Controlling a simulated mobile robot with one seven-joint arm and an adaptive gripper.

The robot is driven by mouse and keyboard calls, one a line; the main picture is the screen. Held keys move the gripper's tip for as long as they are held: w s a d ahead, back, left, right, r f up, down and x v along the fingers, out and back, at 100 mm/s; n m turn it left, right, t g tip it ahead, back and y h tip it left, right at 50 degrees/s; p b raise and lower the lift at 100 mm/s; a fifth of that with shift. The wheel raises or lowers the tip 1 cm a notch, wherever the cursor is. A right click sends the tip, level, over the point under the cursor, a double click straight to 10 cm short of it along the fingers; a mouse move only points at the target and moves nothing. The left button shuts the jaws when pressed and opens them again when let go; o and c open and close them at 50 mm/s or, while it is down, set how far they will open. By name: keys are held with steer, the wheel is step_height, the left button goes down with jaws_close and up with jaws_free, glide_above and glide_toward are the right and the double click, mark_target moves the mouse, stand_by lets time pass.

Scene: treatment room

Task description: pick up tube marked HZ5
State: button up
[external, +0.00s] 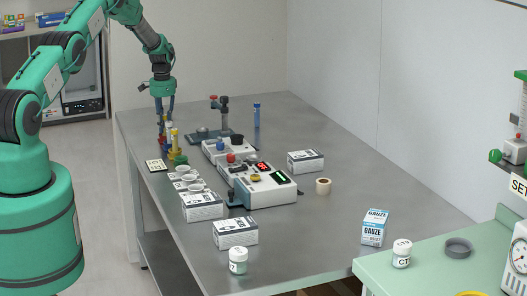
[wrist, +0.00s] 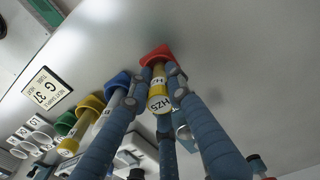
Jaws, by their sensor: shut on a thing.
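The tube marked HZ5 (wrist: 159,97) is yellow toward its near end, with its label facing the camera in the wrist view. Its far end meets a red holder (wrist: 155,54); I cannot tell whether it is still seated there. My gripper (wrist: 155,86) has its blue fingers closed around the tube, just short of the red holder. In the external view my gripper (external: 164,108) points down over the group of coloured tubes at the table's far left edge. The held tube is mostly hidden there.
Blue (wrist: 117,83), yellow (wrist: 90,102) and green (wrist: 65,123) holders stand in a row close beside the held tube. A card (external: 156,166), white cups (external: 185,178) and devices (external: 265,185) are near. The grey table (external: 330,240) has free room at front.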

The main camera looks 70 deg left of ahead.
mark_target(164, 117)
steer(key=shift+r, duration=1.9)
steer(key=s+d+r, duration=0.1)
steer(key=s+d, duration=0.8)
steer(key=d, duration=0.3)
steer(key=shift+s+d, duration=0.3)
steer(key=shift+s, duration=0.1)
steer(key=shift+r, duration=0.1)
